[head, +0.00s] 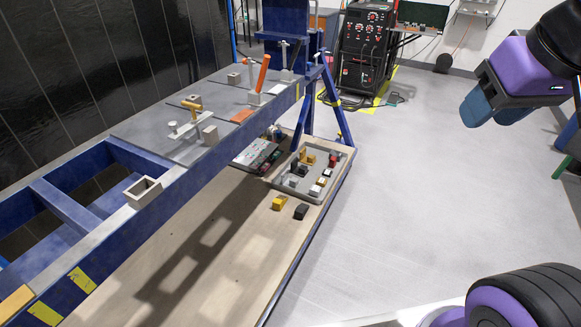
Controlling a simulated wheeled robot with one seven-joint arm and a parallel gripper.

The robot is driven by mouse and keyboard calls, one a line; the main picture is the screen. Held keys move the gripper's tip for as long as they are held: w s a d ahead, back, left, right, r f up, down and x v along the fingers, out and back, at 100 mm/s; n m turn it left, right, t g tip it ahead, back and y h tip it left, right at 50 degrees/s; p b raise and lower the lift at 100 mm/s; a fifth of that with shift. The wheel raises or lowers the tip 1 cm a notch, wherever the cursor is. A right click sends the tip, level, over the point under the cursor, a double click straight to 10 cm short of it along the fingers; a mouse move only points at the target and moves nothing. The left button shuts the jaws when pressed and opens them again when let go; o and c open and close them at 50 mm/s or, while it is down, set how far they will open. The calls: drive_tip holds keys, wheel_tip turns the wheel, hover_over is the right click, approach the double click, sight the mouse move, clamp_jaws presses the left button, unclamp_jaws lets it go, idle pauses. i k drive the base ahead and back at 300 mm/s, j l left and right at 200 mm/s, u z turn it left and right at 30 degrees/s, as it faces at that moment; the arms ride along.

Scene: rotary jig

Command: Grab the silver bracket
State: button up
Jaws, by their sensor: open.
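Several small blocks and brackets lie in a shallow tray (309,202) on the low wooden platform beside the blue jig. My gripper (487,106) is at the upper right, purple and black with blue fingers pointing down left. It is open with nothing visible in it, high above the floor and well apart from the tray.
A yellow block (279,203) and a black block (301,212) lie on the platform (215,262) outside the tray. The blue jig frame (190,190), with clamps and grey square tubes, runs along the left. A black welding machine (364,50) stands behind.

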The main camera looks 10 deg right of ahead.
sight(293, 183)
drive_tip(key=i+l+u, duration=0.1)
drive_tip(key=l, duration=0.15)
drive_tip(key=i+l+u, duration=0.15)
drive_tip(key=l, duration=0.15)
drive_tip(key=l+u, duration=0.1)
drive_tip(key=l, duration=0.2)
drive_tip(key=i+l+u, duration=0.1)
drive_tip(key=u, duration=0.4)
drive_tip(key=l+u, duration=0.3)
drive_tip(key=u, duration=0.2)
drive_tip(key=l+u, duration=0.2)
drive_tip(key=l, duration=0.4)
drive_tip(key=l+u, duration=0.2)
drive_tip(key=l, duration=0.4)
drive_tip(key=k+l+u, duration=0.2)
drive_tip(key=l, duration=0.35)
drive_tip(key=l+u, duration=0.15)
drive_tip(key=l, duration=0.45)
drive_tip(key=k+l, duration=0.1)
drive_tip(key=l, duration=0.4)
drive_tip(key=k+l, duration=0.1)
drive_tip(key=l, duration=0.35)
drive_tip(key=k+l, duration=0.1)
drive_tip(key=l, duration=0.4)
drive_tip(key=k+l, duration=0.1)
drive_tip(key=l, duration=0.4)
drive_tip(key=u, duration=0.05)
